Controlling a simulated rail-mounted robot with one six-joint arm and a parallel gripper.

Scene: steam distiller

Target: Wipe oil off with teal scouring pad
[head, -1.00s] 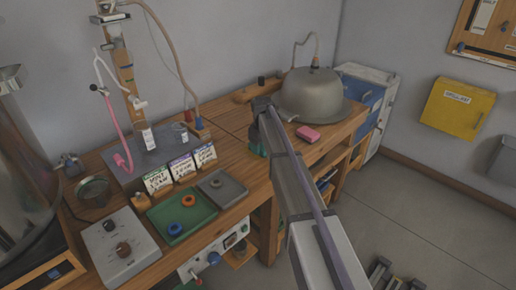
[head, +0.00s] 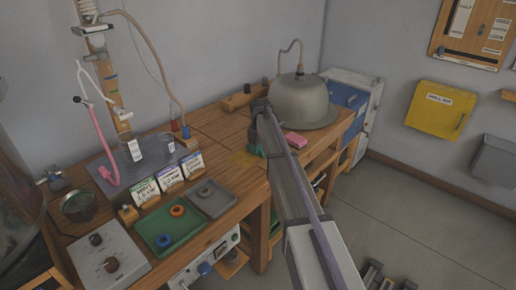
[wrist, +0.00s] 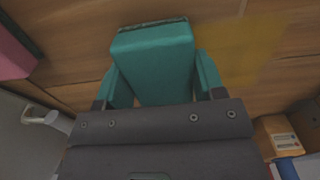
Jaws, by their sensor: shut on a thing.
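The teal scouring pad (wrist: 153,62) is held between the two fingers of my gripper (wrist: 157,82), which is shut on it. In the head view the teal pad (head: 255,150) shows only in part beside my arm, low over the wooden bench. A yellowish oil patch (head: 245,159) lies on the bench just left of the pad in the head view. In the wrist view the oil patch (wrist: 243,50) is right of the pad, beyond the right finger. I cannot tell whether the pad touches the bench.
A pink block (head: 296,139) and a grey metal dome (head: 300,98) stand right of my gripper. Label cards (head: 170,178), a green tray (head: 172,227) and a grey tray (head: 209,198) are to the left. The bench's front edge is close to the oil patch.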

